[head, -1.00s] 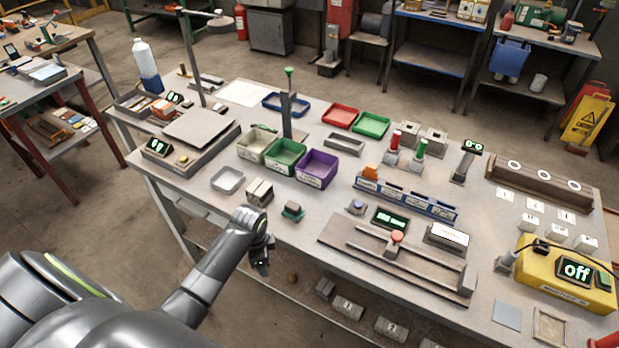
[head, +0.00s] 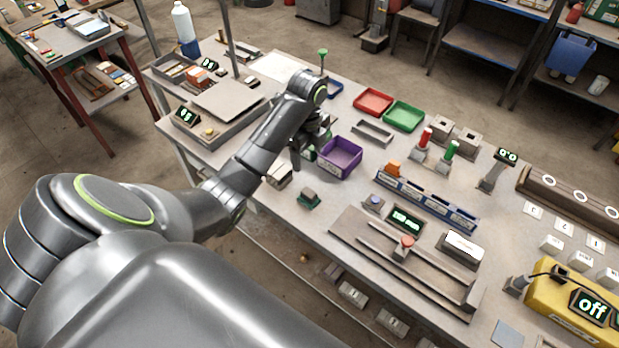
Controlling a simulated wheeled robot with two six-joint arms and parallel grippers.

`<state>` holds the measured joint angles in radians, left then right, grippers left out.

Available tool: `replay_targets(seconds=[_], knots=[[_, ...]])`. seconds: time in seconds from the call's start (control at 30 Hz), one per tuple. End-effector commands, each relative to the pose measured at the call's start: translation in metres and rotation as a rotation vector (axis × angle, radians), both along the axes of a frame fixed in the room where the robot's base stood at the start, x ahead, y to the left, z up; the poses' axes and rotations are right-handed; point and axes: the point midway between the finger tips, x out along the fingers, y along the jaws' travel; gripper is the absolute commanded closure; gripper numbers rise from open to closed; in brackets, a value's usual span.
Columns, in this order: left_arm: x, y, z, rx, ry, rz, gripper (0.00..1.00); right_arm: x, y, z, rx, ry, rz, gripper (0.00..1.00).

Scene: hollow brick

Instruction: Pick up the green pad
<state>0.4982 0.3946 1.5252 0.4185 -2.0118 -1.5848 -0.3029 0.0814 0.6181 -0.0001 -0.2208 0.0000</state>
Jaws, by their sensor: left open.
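A small dark block with a green base, which looks like the green pad (head: 309,198), lies on the workbench (head: 262,205) near its front edge. It is below the purple bin in the picture and nothing touches it. My left gripper (head: 308,145) is open and points down over the row of bins, left of the purple bin and farther back than the pad. Its arm and wrist hide most of the green and cream bins. I see nothing between its fingers. My right gripper is not in view.
A purple bin (head: 340,157) stands beside the gripper. A blue labelled rack (head: 430,200) and a slide rail fixture (head: 405,262) stand to the right. A green-topped post (head: 322,58) rises behind my wrist.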

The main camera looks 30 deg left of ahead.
Motion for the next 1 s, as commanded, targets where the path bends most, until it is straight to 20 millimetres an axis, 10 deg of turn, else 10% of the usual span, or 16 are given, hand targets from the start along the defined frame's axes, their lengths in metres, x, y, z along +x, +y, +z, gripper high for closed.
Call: replay_targets(seconds=[1.0], knots=[[0.000,-0.001,-0.109,0.000,-0.001,0.002,0.34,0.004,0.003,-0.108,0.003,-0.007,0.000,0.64]])
